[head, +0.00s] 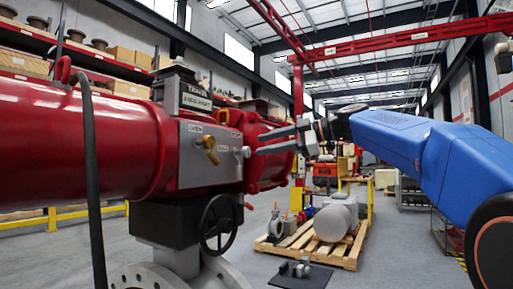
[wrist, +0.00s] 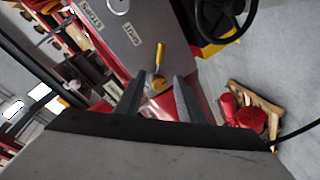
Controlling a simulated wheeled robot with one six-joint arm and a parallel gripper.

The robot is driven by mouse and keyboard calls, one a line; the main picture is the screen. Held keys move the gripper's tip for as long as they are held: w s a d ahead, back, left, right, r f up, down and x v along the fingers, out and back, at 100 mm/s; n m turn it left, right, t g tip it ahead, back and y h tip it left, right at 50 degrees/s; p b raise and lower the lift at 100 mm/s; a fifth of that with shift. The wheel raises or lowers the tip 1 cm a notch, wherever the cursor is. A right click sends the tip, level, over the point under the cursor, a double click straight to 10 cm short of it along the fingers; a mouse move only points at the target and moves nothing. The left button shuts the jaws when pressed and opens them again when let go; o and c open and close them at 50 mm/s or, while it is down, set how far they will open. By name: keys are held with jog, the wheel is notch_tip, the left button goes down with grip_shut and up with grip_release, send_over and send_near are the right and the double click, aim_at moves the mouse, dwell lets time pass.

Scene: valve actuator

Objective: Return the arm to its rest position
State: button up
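The red valve actuator (head: 80,140) fills the left of the head view. Its grey panel carries a yellow lever (head: 209,150), and a silver knob (head: 243,151) sits to the right of it. I cannot tell the exact gap to the panel.
A black handwheel (head: 217,224) is below the panel, and a black hose (head: 92,190) hangs in front of the actuator. A wooden pallet (head: 342,252) with grey equipment stands on the floor behind. Shelves line the left wall. Open floor lies at lower right.

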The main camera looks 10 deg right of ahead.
jog(key=shift+s+d+r, duration=0.1)
jog(key=shift+s+d, duration=0.1)
jog(key=shift+d, duration=0.15)
dwell(0.3)
jog(key=s+d+f+m+g+h, duration=0.1)
jog(key=s+d+f+m+h, duration=0.3)
jog(key=s+f+m, duration=0.3)
jog(key=s+d+f+m+h, duration=0.5)
jog(key=s+f, duration=1.2)
jog(key=f, duration=1.2)
jog(key=s+d+f+m+g+h, duration=0.1)
jog(key=s+d+f+m+h, duration=0.3)
jog(key=s+f+m, duration=0.6)
notch_tip(320, 180, down, 9)
jog(key=shift+s+d+r+g+h, duration=0.1)
jog(key=shift+s+d+g+h, duration=0.25)
jog(key=shift+s, duration=0.7)
